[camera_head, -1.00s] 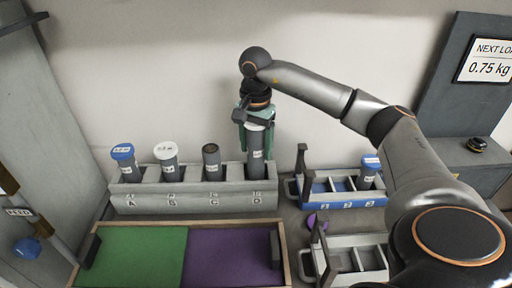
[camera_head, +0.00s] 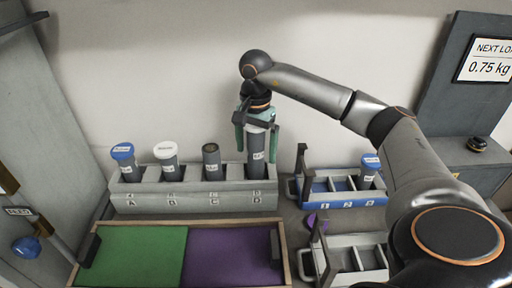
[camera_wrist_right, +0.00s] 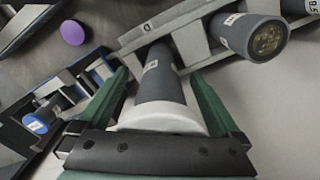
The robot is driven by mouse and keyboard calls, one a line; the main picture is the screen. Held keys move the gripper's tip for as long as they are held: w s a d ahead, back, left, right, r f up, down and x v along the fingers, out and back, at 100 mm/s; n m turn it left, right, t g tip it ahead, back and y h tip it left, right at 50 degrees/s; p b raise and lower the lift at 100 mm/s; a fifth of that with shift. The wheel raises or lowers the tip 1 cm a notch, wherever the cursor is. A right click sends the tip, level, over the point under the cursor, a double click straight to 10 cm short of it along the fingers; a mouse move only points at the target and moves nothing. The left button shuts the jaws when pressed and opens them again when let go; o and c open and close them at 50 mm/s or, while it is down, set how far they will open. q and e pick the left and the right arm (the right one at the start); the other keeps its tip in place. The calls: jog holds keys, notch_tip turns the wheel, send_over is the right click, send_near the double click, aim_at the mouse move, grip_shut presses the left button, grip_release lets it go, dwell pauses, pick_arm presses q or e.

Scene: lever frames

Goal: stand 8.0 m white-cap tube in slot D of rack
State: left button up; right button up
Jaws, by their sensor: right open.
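The grey rack (camera_head: 195,197) has slots marked A to D. The white-cap tube (camera_head: 257,150) stands upright in slot D at the right end; its label is too small to read. My right gripper (camera_head: 257,135) is above it, pointing down, with its green fingers apart on either side of the tube's top. In the right wrist view the white cap (camera_wrist_right: 160,117) lies between the open fingers, with a gap on each side. Slot A holds a blue-cap tube (camera_head: 123,155), slot B another white-cap tube (camera_head: 166,153), and slot C a dark-topped tube (camera_head: 211,158). My left gripper is not in view.
A blue tray (camera_head: 345,200) with one blue-cap tube (camera_head: 370,165) stands right of the rack. A grey tray (camera_head: 352,245) is in front of it. A wooden box with green (camera_head: 145,255) and purple (camera_head: 232,255) floors lies before the rack. A purple disc (camera_wrist_right: 73,32) lies nearby.

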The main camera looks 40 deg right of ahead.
notch_tip(320, 180, up, 11)
jog(key=shift+p, duration=0.9)
jog(key=shift+r, duration=0.65)
